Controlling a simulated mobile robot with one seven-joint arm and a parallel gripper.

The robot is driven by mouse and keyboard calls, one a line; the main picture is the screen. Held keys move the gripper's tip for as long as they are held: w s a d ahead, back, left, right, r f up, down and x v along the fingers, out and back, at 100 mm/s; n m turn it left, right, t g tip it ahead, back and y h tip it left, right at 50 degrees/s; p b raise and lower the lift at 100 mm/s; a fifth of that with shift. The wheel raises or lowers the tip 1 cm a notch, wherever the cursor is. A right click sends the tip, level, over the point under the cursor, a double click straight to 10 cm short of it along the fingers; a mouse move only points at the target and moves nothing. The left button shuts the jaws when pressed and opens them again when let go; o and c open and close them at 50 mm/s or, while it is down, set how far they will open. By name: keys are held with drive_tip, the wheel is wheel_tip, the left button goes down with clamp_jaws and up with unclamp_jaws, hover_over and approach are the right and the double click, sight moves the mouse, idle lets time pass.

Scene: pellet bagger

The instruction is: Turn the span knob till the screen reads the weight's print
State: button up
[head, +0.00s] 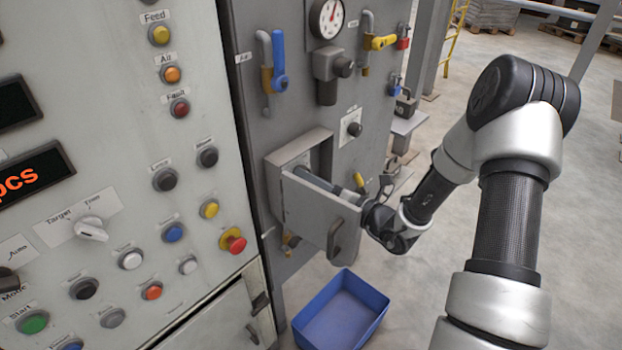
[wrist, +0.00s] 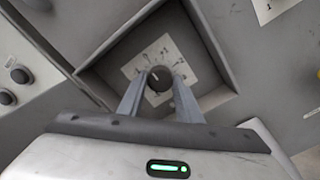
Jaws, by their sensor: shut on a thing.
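The span knob (wrist: 158,79) is a small dark round knob with a light pointer mark. It sits on a white marked plate (wrist: 172,55) at the back of a square recess in the wrist view. My gripper (wrist: 159,88) is shut on the knob, one finger on each side. In the head view my arm reaches into an open grey box (head: 318,211) on the machine's side, and the knob and fingertips are hidden there. A dark screen (head: 42,172) at the left edge shows orange "pcs", with the rest cut off. No weight or print on it is visible.
The box walls (wrist: 207,45) stand close around my fingers. A hinged flap with a handle (head: 335,236) hangs at the box front. A blue bin (head: 340,312) is on the floor below. Valves with blue (head: 279,60) and yellow (head: 383,42) handles and a gauge (head: 327,18) are above.

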drive_tip(key=shift+n, duration=0.3)
drive_tip(key=shift+n+b, duration=2.25)
drive_tip(key=shift+n, duration=2.65)
drive_tip(key=o, duration=1)
drive_tip(key=shift+o, duration=0.2)
drive_tip(key=shift+s, duration=0.1)
drive_tip(key=p+v, duration=0.1)
drive_tip(key=v, duration=1.6)
drive_tip(key=shift+d, duration=0.2)
